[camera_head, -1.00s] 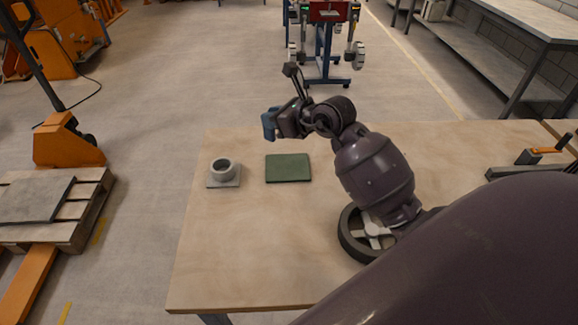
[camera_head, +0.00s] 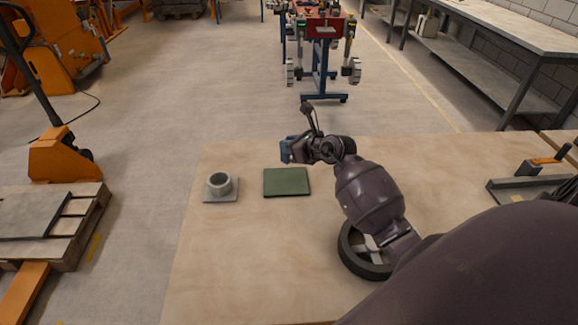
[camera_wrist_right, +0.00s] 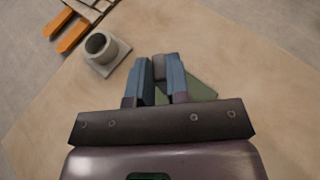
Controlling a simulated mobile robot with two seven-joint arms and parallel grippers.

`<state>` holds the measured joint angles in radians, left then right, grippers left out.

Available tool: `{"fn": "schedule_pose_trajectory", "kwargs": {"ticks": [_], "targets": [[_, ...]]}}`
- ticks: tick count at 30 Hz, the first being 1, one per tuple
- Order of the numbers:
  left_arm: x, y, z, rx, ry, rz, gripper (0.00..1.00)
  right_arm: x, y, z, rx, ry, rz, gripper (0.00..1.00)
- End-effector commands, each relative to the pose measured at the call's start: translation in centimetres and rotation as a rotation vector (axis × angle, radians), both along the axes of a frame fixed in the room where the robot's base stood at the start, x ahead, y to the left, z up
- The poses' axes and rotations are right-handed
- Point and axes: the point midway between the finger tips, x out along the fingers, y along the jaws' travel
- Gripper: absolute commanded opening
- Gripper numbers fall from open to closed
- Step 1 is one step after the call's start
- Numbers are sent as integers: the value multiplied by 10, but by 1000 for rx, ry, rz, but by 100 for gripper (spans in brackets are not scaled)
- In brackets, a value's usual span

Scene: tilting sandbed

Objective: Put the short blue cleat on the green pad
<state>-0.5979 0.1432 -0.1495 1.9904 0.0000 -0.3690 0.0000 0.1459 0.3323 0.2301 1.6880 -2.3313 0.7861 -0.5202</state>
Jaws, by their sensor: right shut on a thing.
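The green pad (camera_head: 286,182) lies flat on the wooden table, right of the grey ring block. My right gripper (camera_head: 289,150) shows just beyond the pad's far edge in the head view, held above the table. It is shut on a small piece, which I take to be the short blue cleat (camera_wrist_right: 159,68). In the right wrist view the piece shows grey-blue between the two blue fingers, mostly hidden by them. The green pad (camera_wrist_right: 201,90) shows partly behind the right finger there. Piece and pad look apart. My left gripper is not in view.
A grey ring on a square base (camera_head: 221,187) stands left of the pad. A dark wheel-like ring (camera_head: 362,252) lies under my right forearm. A grey fixture with an orange handle (camera_head: 540,166) is at the right. The table's (camera_head: 235,255) front left is clear.

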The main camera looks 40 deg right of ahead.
Motion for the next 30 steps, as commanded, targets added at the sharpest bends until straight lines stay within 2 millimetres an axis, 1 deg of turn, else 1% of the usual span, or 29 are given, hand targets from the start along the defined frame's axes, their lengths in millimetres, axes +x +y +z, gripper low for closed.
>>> {"fn": "schedule_pose_trajectory", "kwargs": {"ticks": [1, 3, 11, 15, 18, 21, 30], "targets": [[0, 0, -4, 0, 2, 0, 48, 0, 0, -12, 3, 3, -2, 0], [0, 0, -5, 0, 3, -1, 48, 0, 0, -21, 2, 3, -1, 0], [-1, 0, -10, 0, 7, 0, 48, 0, 0, -39, 0, 1, 0, 0], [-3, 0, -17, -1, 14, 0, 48, 0, 0, -60, 2, 3, -1, 0], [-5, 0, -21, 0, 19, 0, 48, 0, 0, -71, 2, 1, -1, 0], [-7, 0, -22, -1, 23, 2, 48, 0, 0, -74, 0, -1, -1, 0], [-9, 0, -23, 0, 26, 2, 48, 0, 0, -75, -1, -2, -1, 0]]}}
